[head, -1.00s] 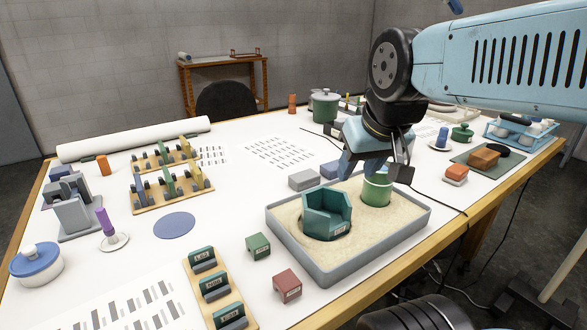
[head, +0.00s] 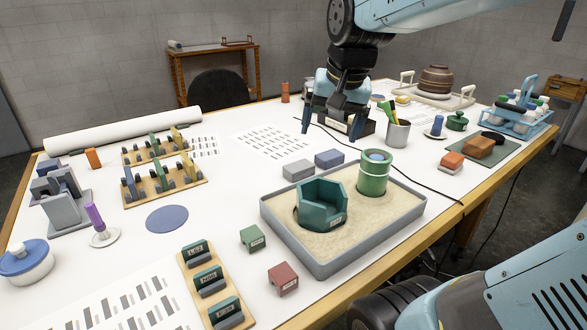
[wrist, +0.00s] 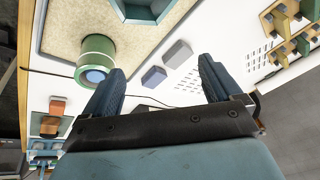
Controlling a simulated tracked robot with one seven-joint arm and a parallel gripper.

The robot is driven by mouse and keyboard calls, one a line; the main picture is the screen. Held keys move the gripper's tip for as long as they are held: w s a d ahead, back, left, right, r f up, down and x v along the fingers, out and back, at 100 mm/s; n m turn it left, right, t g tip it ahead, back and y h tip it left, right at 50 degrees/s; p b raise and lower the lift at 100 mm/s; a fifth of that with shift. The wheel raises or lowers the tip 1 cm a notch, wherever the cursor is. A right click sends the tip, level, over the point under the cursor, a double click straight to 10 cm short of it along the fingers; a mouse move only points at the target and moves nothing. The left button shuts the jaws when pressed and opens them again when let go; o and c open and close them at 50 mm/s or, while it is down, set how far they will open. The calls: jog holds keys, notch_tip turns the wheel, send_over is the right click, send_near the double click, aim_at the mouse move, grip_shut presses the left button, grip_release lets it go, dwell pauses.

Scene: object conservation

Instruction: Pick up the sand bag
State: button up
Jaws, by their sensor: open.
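Two small soft-looking blocks lie side by side on the white table behind the sand tray: a grey one (head: 298,170) and a blue-grey one (head: 329,158). Either could be the sand bag; I cannot tell which. In the wrist view the grey block (wrist: 177,52) and the blue-grey block (wrist: 153,76) appear between and beyond my fingers. My gripper (head: 330,128) is open and empty, above the table behind the blocks. Its two dark blue fingers also show in the wrist view (wrist: 160,70), apart, touching neither block.
The grey sand tray (head: 335,270) holds a teal angular piece (head: 322,203) and a green cylinder with a blue top (head: 374,176). A metal cup (head: 397,134) with tools stands right of my gripper. A black cable (head: 400,182) crosses the table. Labelled blocks sit in front.

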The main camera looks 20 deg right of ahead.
jog(key=w+f+m+g, duration=0.2)
jog(key=w+m, duration=0.3)
jog(key=w, duration=0.5)
jog(key=m+g, duration=0.2)
jog(key=m, duration=0.3)
send_over(299, 165)
notch_tip(299, 165, down, 5)
jog(key=f, duration=0.8)
jog(key=shift+w+a, duration=0.1)
jog(key=shift+w, duration=0.1)
jog(key=shift+s+f, duration=0.2)
jog(key=shift+f, duration=2.8)
jog(key=c, duration=1.3)
